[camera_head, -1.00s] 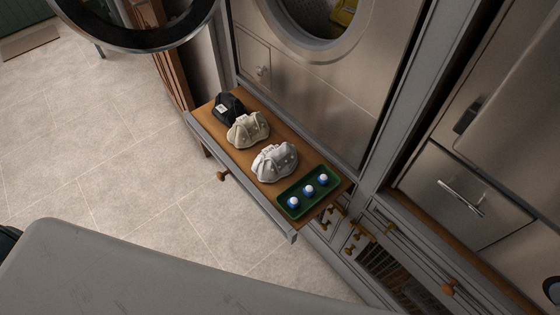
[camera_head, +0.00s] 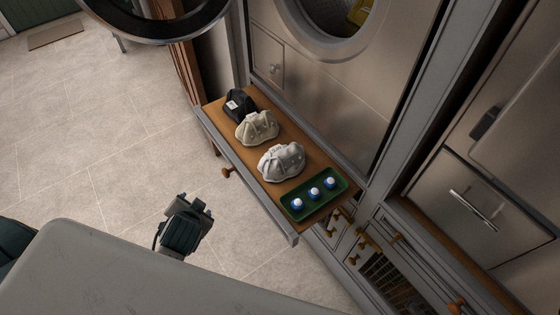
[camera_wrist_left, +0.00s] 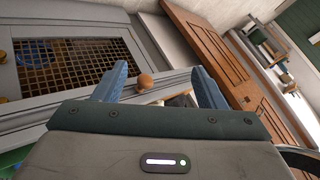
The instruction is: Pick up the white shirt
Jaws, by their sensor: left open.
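The white shirt (camera_head: 281,161) lies folded in a rounded bundle on the pulled-out wooden shelf (camera_head: 215,107), between the beige shirt (camera_head: 256,127) and the green tray (camera_head: 290,212). My left gripper (camera_head: 195,206) is below and left of the shelf, apart from the shirt, beside the grey surface in the foreground. In the left wrist view my left gripper (camera_wrist_left: 158,88) has its two blue fingers spread with nothing held. A round wooden knob (camera_wrist_left: 145,82) shows between them. The shirt cannot be made out clearly in that view. My right gripper is not in view.
A black bundle (camera_head: 240,105) lies at the shelf's far end. The tray holds blue-and-white round items (camera_head: 314,193). A round-doored machine (camera_head: 325,30) stands behind, its open door ring (camera_head: 160,30) overhanging at the upper left. Tiled floor (camera_head: 90,130) is free on the left.

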